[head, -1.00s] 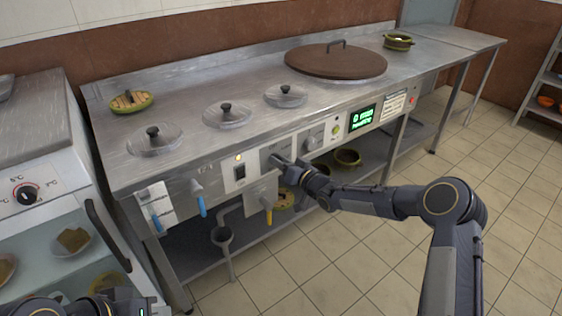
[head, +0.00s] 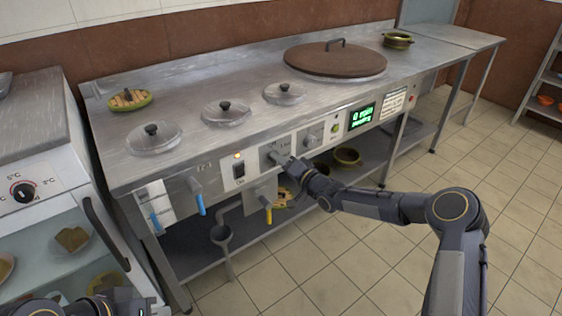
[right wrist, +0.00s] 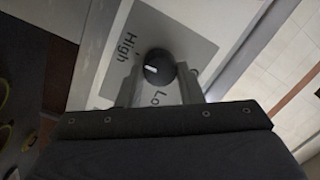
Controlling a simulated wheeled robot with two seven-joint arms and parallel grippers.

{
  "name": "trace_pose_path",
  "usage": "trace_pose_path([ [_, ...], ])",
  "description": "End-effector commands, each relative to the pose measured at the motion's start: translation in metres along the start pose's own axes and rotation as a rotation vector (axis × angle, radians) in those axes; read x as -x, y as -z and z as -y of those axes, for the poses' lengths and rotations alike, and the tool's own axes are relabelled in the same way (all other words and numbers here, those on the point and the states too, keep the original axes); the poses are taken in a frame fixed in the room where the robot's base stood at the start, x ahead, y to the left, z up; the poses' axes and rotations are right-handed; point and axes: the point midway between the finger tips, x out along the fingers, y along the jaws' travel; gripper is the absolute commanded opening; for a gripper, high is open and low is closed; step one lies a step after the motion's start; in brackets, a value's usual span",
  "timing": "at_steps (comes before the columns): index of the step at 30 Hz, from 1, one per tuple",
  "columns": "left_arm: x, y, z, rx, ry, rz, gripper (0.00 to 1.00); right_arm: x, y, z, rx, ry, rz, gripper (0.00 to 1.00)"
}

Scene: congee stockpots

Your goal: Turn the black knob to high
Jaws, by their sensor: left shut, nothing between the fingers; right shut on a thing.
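The black knob (right wrist: 159,66) is in the right wrist view, on a grey plate with the printed words High and Low. Its white mark points to the left, between the two words. My right gripper (right wrist: 160,78) is shut on the knob, one finger on each side. In the head view, my right gripper (head: 277,156) reaches the cooker's front panel (head: 218,175) and hides the knob. My left gripper (head: 140,303) is low in the left corner, partly cut off, shut and away from the panel.
Beside the knob are a lit switch (head: 239,170) and a grey knob (head: 310,139). A green display (head: 363,116) is further right. Blue-handled (head: 201,205) and yellow-handled (head: 268,215) taps hang below. A white cabinet (head: 45,165) stands left. The floor at right is clear.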

Motion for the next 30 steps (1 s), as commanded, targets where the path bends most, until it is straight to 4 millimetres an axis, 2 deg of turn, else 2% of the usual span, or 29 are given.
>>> trace_pose_path([
  [9, 0.0, 0.0, 0.0, 0.0, 0.0, 0.0, 0.0, 0.0, -0.001, 0.0, -0.005, -0.001, 0.001, 0.1],
  [10, 0.0, 0.0, 0.0, 0.0, 0.0, 0.0, 0.0, 0.0, -0.001, 0.0, -0.005, -0.001, 0.001, 0.34],
  [15, 0.0, 0.0, 0.0, 0.0, 0.0, 0.0, 0.0, 0.0, -0.001, 0.0, -0.004, 0.0, 0.001, 0.55],
  [24, 0.001, 0.0, 0.0, 0.0, 0.0, 0.0, 0.0, 0.002, 0.0, 0.0, -0.003, 0.0, 0.001, 0.55],
  [26, 0.002, 0.001, -0.001, 0.0, 0.0, 0.0, 0.0, 0.007, 0.0, 0.0, -0.003, -0.001, 0.001, 0.55],
  [30, 0.007, 0.003, -0.003, 0.0, 0.0, 0.0, 0.0, 0.029, 0.001, 0.001, -0.004, -0.003, 0.0, 0.55],
])
